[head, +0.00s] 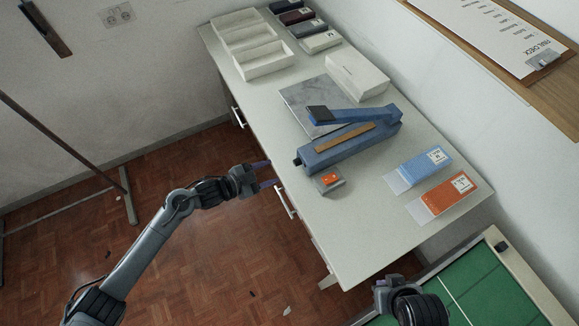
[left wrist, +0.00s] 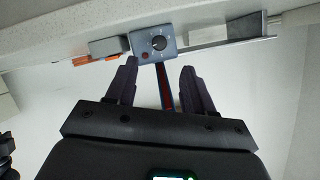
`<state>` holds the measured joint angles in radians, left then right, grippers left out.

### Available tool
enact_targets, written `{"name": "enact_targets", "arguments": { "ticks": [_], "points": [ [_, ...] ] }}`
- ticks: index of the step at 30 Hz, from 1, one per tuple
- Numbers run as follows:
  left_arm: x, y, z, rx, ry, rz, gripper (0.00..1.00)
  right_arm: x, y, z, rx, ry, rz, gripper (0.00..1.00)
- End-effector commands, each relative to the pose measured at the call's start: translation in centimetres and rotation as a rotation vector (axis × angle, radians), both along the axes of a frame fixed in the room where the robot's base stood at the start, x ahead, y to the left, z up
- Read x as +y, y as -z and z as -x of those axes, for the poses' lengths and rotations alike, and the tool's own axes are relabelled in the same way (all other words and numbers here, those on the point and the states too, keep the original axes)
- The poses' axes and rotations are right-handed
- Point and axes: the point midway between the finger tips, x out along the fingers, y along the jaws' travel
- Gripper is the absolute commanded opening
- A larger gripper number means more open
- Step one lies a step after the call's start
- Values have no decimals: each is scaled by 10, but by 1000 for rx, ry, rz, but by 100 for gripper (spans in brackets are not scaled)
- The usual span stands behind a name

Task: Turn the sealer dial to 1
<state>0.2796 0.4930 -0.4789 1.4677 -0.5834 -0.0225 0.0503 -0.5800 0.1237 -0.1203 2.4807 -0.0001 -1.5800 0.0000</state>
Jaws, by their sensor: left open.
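The blue sealer (head: 345,148) lies on the white table with its arm raised at an angle. Its near end carries a black dial (head: 297,162). In the left wrist view the sealer's end face (left wrist: 170,55) shows the round dial (left wrist: 158,43) with small marks around it, too small to read, and a red spot beside it. My left gripper (head: 272,173) is open and empty, just off the table's front edge, short of the dial. In the left wrist view its two fingers (left wrist: 157,82) stand apart below the dial. My right arm's dark end (head: 400,300) shows at the bottom; its fingers are unclear.
A grey block with an orange top (head: 330,181) sits close beside the dial end. Blue (head: 425,163) and orange (head: 447,195) packs lie to the right. White trays (head: 262,60) and a white box (head: 356,76) stand behind. Drawer handles (head: 285,202) stick out from the table front.

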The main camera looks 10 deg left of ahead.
Motion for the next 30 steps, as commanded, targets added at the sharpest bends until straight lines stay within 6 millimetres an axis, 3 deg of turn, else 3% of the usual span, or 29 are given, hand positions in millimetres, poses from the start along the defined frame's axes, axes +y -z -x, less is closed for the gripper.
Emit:
{"name": "enact_targets", "arguments": {
  "ticks": [15,30],
  "points": [
    [-56,28,-46,1,0,2,53,0,15,0,-1,1,0,0],
    [-66,32,-54,0,0,0,53,2,17,0,0,5,-7,0]
  ]
}}
